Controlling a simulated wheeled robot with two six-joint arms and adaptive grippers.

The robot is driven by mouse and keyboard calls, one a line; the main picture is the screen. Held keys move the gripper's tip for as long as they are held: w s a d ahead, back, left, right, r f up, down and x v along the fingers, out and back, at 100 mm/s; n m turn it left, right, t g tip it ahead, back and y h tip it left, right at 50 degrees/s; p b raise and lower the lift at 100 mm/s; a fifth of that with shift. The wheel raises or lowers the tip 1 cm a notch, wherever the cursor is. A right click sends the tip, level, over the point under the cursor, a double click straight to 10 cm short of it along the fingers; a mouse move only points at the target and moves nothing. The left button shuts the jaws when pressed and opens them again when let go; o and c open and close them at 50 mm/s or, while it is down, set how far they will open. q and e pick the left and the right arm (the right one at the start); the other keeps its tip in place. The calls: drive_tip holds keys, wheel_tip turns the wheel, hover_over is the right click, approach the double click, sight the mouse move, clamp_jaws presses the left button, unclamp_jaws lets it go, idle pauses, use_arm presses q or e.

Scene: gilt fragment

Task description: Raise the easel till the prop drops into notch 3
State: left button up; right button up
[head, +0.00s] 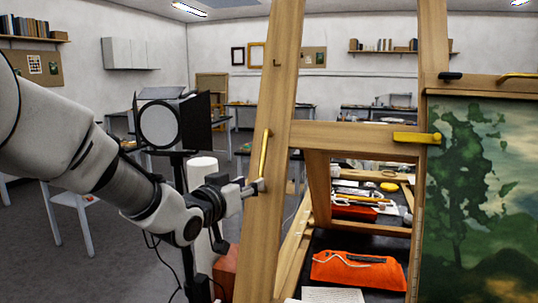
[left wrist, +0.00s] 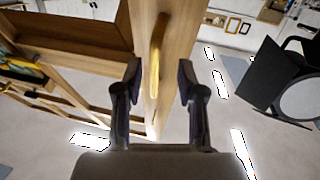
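The easel is a pale wooden frame with a broad left post (head: 268,90), a crossbar (head: 345,135) and a landscape painting (head: 480,190) at right. An upright brass handle (head: 265,152) is fixed on the left post. It also shows in the left wrist view as a long golden bar (left wrist: 158,48). My left gripper (head: 257,186) is at the post by the handle's lower end. In the left wrist view its two fingers (left wrist: 159,78) stand apart on either side of the handle, with visible gaps. A slanted wooden strut (head: 319,188) shows below the crossbar; I cannot tell whether it is the prop. No numbered notches are readable. My right gripper is out of view.
A black studio lamp (head: 172,122) on a stand is close behind my left arm. Behind the easel, a dark table holds an orange cloth (head: 357,271) and tools. A brass latch (head: 417,138) sits at the crossbar's right end. Open floor lies at left.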

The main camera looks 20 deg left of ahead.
sight(262, 154)
use_arm(q)
wheel_tip(262, 154, up, 6)
drive_tip(key=f+t, duration=0.1)
drive_tip(key=w+p, duration=0.1)
drive_tip(key=w, duration=0.1)
drive_tip(key=w+d+p, duration=0.1)
drive_tip(key=w, duration=0.2)
drive_tip(key=w+p, duration=0.1)
drive_tip(key=w, duration=0.1)
drive_tip(key=shift+w+d, duration=0.25)
drive_tip(key=shift+w, duration=0.05)
drive_tip(key=shift+s+r, duration=0.1)
drive_tip(key=shift+s, duration=0.05)
drive_tip(key=shift+s+a, duration=0.1)
drive_tip(key=shift+c, duration=0.9)
clamp_jaws()
